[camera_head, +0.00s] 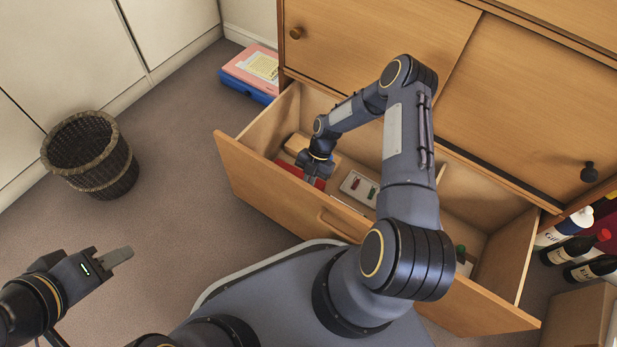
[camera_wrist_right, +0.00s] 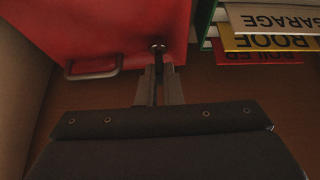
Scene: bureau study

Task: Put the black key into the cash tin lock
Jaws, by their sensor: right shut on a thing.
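The red cash tin (camera_head: 320,184) lies in the open drawer, partly hidden by my right gripper. In the right wrist view its red face (camera_wrist_right: 110,25) fills the upper left, with a metal handle (camera_wrist_right: 92,72). My right gripper (camera_wrist_right: 160,85) is shut on the black key (camera_wrist_right: 159,66), a dark narrow piece between the fingertips. The key's far end meets a small round dark spot, apparently the lock (camera_wrist_right: 158,46); how deep it sits I cannot tell. My left gripper (camera_head: 118,257) is over the floor at lower left, seen side-on, holding nothing visible.
A wicker basket (camera_head: 90,155) and bottles (camera_head: 565,250) stand on the floor.

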